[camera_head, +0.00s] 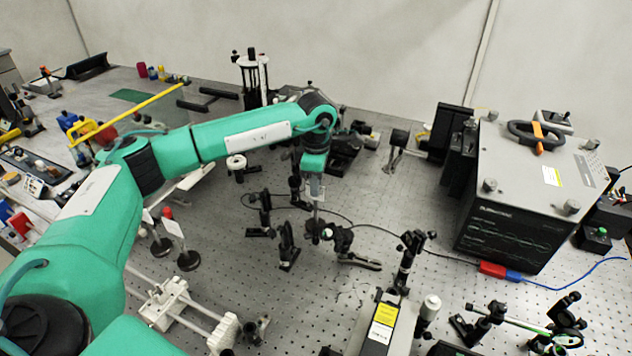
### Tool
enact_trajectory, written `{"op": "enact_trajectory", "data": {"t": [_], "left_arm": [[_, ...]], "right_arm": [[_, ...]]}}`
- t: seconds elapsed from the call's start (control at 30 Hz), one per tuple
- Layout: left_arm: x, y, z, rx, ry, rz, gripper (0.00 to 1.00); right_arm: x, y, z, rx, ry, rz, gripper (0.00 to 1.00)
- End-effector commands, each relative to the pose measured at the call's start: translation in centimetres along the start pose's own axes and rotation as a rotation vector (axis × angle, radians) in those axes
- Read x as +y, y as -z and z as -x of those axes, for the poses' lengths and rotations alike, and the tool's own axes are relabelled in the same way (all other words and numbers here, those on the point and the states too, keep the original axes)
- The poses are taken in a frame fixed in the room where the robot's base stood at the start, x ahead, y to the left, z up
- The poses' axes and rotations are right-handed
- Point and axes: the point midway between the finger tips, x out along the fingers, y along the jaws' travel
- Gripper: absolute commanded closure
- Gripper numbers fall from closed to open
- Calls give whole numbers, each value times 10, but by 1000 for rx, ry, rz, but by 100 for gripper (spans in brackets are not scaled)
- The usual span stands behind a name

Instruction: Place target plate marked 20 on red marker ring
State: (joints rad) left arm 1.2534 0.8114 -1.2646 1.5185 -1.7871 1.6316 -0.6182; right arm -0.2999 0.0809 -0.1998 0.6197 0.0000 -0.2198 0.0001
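My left gripper (316,208) points down over the middle of the bench, at the end of the green arm that crosses the view. It is small and dark among optic mounts, so I cannot tell whether its fingers are open or shut, or whether they touch the dark mount (319,232) just below. A white plate (172,227) with a red top stands upright on a round black base, left of the gripper and near my arm. Another pale plate on a similar base stands beside it. I cannot read the number 20 or make out a red marker ring. My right gripper is not in view.
Black optic mounts (287,245) stand close around the gripper. A large grey-topped instrument box (521,190) fills the right. A red and blue connector (497,270) lies before it. White rail parts (180,305) lie at front left. Bare perforated bench (400,215) shows between mounts and box.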

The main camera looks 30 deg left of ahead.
Motion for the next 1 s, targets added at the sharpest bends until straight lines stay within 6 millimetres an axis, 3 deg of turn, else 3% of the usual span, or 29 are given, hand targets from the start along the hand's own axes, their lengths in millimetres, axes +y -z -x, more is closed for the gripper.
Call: {"op": "enact_trajectory", "data": {"t": [0.07, 0.47, 1.0], "left_arm": [[0, 0, 0, 0, 0, 0, 63], [0, 0, 6, -1, -1, 0, 63], [0, 0, 108, -1, -1, 0, 63]], "right_arm": [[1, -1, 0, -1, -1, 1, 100], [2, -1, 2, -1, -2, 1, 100], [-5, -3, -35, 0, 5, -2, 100]]}}
